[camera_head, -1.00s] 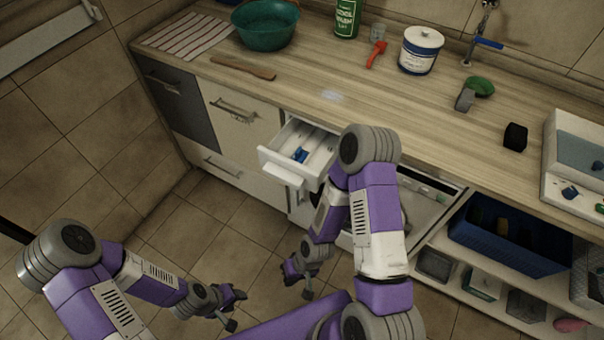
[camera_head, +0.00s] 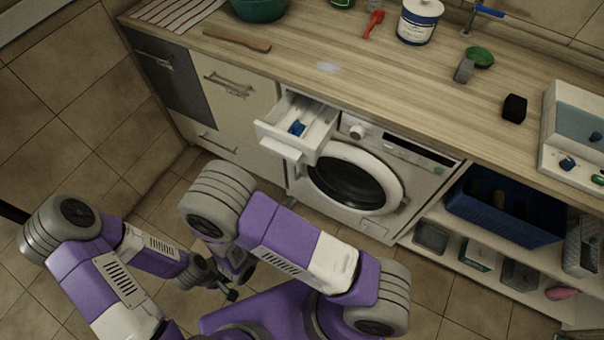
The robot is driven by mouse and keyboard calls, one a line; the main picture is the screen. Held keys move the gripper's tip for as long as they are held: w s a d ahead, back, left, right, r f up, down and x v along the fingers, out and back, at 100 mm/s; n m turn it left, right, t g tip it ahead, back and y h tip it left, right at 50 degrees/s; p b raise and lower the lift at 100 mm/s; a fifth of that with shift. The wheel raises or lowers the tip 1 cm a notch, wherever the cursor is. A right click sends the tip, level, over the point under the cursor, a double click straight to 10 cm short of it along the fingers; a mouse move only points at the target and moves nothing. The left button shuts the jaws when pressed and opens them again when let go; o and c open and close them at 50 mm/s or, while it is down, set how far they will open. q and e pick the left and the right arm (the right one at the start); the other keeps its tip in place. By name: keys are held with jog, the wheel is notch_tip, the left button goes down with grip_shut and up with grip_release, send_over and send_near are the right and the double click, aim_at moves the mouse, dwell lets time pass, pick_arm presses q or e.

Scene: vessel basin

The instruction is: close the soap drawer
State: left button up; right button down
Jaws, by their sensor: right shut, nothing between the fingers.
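The soap drawer (camera_head: 318,139) is a white tray with a blue piece (camera_head: 297,128) inside. It is pulled out at the upper left of the white washing machine (camera_head: 408,178), and its front faces the lower left. My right gripper (camera_head: 241,264) is shut and empty, below and left of the drawer and well apart from it. It is partly hidden behind my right arm's elbow and close to my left gripper. My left gripper (camera_head: 226,289) is low at the left, also away from the drawer. Its jaw opening is too small to tell.
The wooden counter (camera_head: 350,85) overhangs the machine. The machine's round door (camera_head: 357,180) is shut. Cabinets (camera_head: 232,92) stand left of the drawer. A shelf with a blue crate (camera_head: 505,215) is at the right. Tiled floor lies free before the drawer.

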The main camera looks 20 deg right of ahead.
jog(key=a+n+t, duration=0.1)
jog(key=a+t, duration=0.1)
jog(key=b, duration=0.3)
send_near(332, 125)
jog(key=a+f, duration=0.1)
jog(key=s+a+f, duration=0.1)
jog(key=a, duration=0.1)
jog(key=s+a+f, duration=0.1)
jog(key=shift+s+a+f, duration=0.25)
jog(key=shift+f, duration=0.05)
pick_arm(q)
notch_tip(332, 125, down, 4)
jog(key=shift+r, duration=0.1)
pick_arm(e)
jog(key=shift+d, duration=0.1)
